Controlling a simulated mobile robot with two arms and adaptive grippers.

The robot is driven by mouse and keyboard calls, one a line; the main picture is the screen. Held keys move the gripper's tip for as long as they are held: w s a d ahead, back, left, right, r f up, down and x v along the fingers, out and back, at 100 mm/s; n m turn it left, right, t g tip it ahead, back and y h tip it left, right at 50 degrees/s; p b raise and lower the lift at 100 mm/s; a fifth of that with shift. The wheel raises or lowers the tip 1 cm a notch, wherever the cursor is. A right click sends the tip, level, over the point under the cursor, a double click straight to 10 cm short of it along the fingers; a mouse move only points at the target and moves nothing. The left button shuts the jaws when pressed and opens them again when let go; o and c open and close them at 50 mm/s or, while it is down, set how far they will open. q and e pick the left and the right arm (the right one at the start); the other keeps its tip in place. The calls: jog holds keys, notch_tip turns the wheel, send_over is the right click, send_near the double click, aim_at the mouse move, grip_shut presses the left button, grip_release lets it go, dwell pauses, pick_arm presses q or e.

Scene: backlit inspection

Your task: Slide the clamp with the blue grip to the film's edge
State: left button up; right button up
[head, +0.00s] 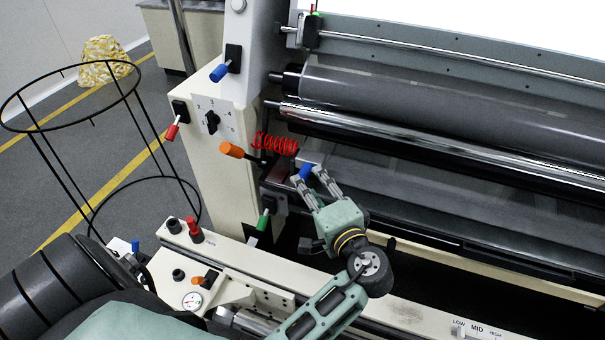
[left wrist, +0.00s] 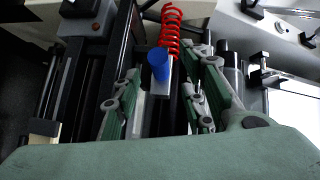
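The clamp is a pale metal block (head: 311,158) with a blue grip (head: 306,172), at the left end of the machine's lower opening. In the left wrist view the blue grip (left wrist: 158,64) stands on the silvery block (left wrist: 161,89). My left gripper (head: 309,179) is at the clamp. In the left wrist view its fingers (left wrist: 160,88) stand apart, one on each side of the grip, with gaps visible on both sides. Grey film (head: 400,98) covers the upper roller, and a translucent grey sheet (head: 400,185) lies lower, right of the clamp. My right gripper is not in view.
A red coiled hose (head: 276,144) hangs just behind the clamp, beside an orange-ended lever (head: 232,150). A green-handled lever (head: 263,220) is left of my gripper. The chrome roller (head: 420,140) runs above, and a cream front rail (head: 250,262) runs below.

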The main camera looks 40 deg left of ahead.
aim_at(302, 177)
pick_arm(q)
jog(key=p+x, duration=0.1)
jog(key=x, duration=0.4)
jog(key=shift+w+a+f, duration=0.1)
jog(key=shift+w+a, duration=0.1)
jog(key=shift+a, duration=0.15)
jog(key=shift+c, duration=0.6)
grip_shut()
jog(key=shift+f, duration=0.1)
jog(key=shift+s, duration=0.1)
